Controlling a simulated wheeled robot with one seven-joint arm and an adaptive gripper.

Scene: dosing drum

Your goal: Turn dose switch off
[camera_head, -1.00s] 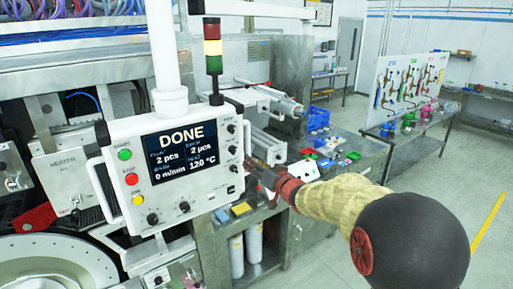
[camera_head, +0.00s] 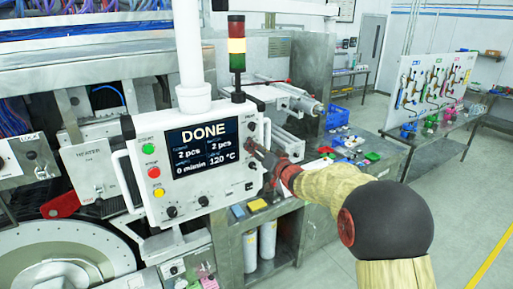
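The white control panel (camera_head: 140,190) hangs in the middle left, its screen (camera_head: 202,148) reading DONE, 2 pcs, 2 pcs, 0 m/min and 120 °C. Small black knobs run down its right side, among them an upper knob (camera_head: 251,126) and a lower knob (camera_head: 248,186). Their labels are too small to read, so I cannot tell which is the dose switch. My gripper (camera_head: 255,149) is at the panel's right edge, beside the middle knobs and partly covering them. I cannot tell whether it touches a knob or how far its fingers are apart.
Panel handles stick out at the left (camera_head: 127,180) and right (camera_head: 266,140). A metal bench (camera_head: 385,150) with coloured parts lies behind my arm. The floor to the right is clear.

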